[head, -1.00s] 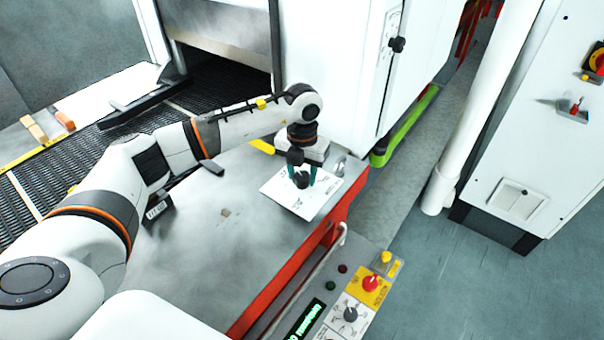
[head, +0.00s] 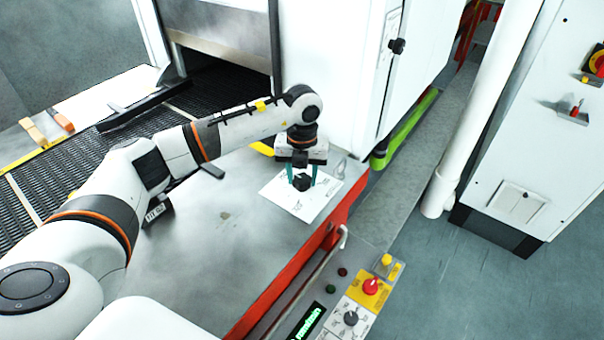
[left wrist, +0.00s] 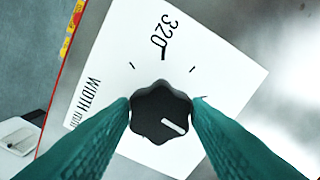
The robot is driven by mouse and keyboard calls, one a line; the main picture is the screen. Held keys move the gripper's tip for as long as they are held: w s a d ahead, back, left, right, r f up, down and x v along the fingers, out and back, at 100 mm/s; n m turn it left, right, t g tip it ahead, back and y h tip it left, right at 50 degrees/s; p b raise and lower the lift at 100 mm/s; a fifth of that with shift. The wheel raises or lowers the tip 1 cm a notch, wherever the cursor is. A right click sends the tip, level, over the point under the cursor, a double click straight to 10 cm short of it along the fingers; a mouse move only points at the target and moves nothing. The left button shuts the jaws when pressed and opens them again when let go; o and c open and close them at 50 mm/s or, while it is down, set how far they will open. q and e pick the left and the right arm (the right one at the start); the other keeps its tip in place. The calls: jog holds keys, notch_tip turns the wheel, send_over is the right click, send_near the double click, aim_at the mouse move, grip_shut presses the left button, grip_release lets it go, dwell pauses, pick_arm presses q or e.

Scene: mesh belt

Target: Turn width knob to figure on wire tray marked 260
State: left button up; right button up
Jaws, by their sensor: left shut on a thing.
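The width knob (head: 302,183) is black and lobed and sits on a white dial plate (head: 322,199) on the grey metal top. In the left wrist view the knob (left wrist: 150,104) has a white pointer line aimed to the lower right. The plate (left wrist: 215,70) there shows "320" at the top, several tick marks and "WIDTH mm" at the left; other figures are hidden or out of frame. My left gripper (head: 303,180) has teal fingers, shut on opposite sides of the knob. I cannot make out a wire tray marked 260. My right gripper is not in view.
A mesh belt (head: 215,88) runs into the white machine at the back left. Small blocks (head: 36,133) lie beside it. A white cabinet (head: 520,140) stands at the right.

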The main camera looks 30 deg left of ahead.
aim_at(302, 178)
pick_arm(q)
jog(key=shift+w+r, duration=0.1)
jog(key=shift+r, duration=0.05)
jog(key=o, duration=1)
notch_tip(302, 178, up, 12)
jog(key=b, duration=0.2)
jog(key=shift+b, duration=0.4)
